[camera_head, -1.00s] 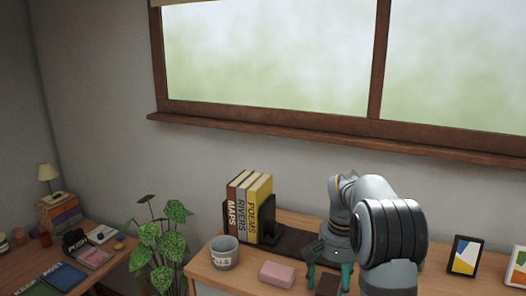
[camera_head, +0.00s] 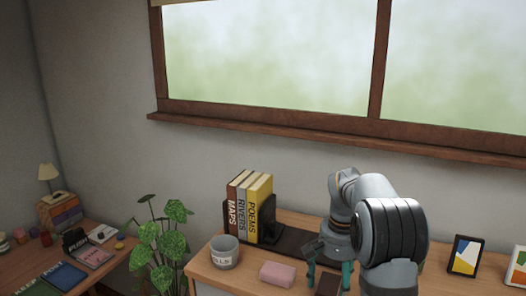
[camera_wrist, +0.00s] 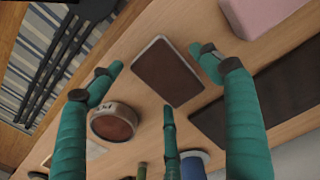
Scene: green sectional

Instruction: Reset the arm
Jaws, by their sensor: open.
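My gripper (camera_head: 329,278) hangs over the wooden shelf top (camera_head: 208,275) with its green fingers pointing down. In the wrist view its fingers (camera_wrist: 160,90) are spread wide with nothing between them touching. A dark brown flat rectangular item (camera_wrist: 167,71) lies on the wood below the gripper; it also shows just under the fingers in the head view (camera_head: 328,285). My arm reaches in from the lower right and hides part of the shelf behind it.
A pink block (camera_head: 278,273), a grey mug (camera_head: 225,252) and books (camera_head: 249,208) in a black holder stand left of the gripper. A round brown-topped tin (camera_wrist: 113,124) lies near it. Picture frames (camera_head: 465,256) stand right. A plant (camera_head: 163,240) is left of the shelf.

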